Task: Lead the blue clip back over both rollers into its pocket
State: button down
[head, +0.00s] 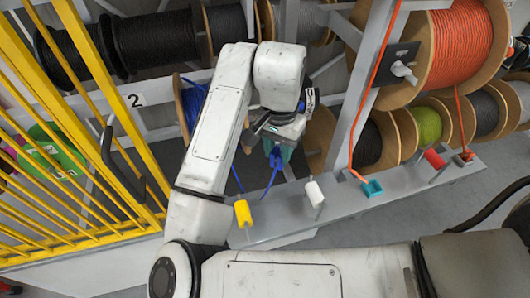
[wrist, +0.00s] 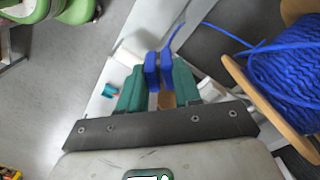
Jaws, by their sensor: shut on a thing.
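My gripper (wrist: 159,78) is shut on the blue clip (wrist: 158,66), which sits between the green fingertips in the wrist view. In the head view my gripper (head: 277,150) hangs above the grey shelf, with blue strands below it. The blue cable (wrist: 232,36) runs from the clip side toward the blue reel (wrist: 285,68) at right. That reel (head: 192,105) is partly behind my arm in the head view. I cannot tell which pocket is the clip's.
The grey shelf (head: 345,212) also bears a teal piece (head: 372,188) with an orange cable and a red piece (head: 433,158). A large orange reel (head: 460,48) is at upper right. A yellow barrier (head: 75,130) closes off the left. Grey uprights stand behind my gripper.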

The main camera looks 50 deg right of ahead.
jog(key=shift+s+d, duration=0.4)
jog(key=shift+d, duration=0.3)
jog(key=shift+s+d, duration=0.35)
jog(key=shift+d, duration=0.4)
jog(key=shift+s+d, duration=0.4)
jog(key=shift+d, duration=0.3)
